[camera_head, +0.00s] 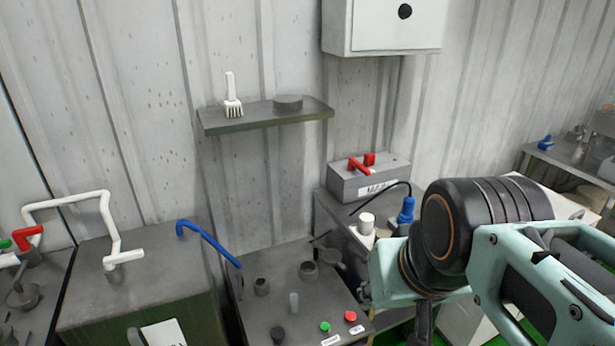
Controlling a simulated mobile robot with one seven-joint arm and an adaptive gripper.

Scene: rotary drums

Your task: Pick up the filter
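A low dark grey round piece (288,102), which may be the filter, lies on the right half of a wall shelf (265,118). Nothing in view is clearly marked as a filter. My arm comes in from the lower right, with pale green links and a black joint. A dark part below its wrist, perhaps my gripper (421,325), is cut off by the bottom edge. Its fingers are not clear to see, nor whether it holds anything. It is below and right of the shelf, well apart from the round piece.
A white brush (232,97) stands on the shelf's left half. Below is a grey panel (255,310) with knobs and green and red buttons. A blue lever (208,243), a white pipe (105,215) and a grey box with red handles (370,183) stand around it.

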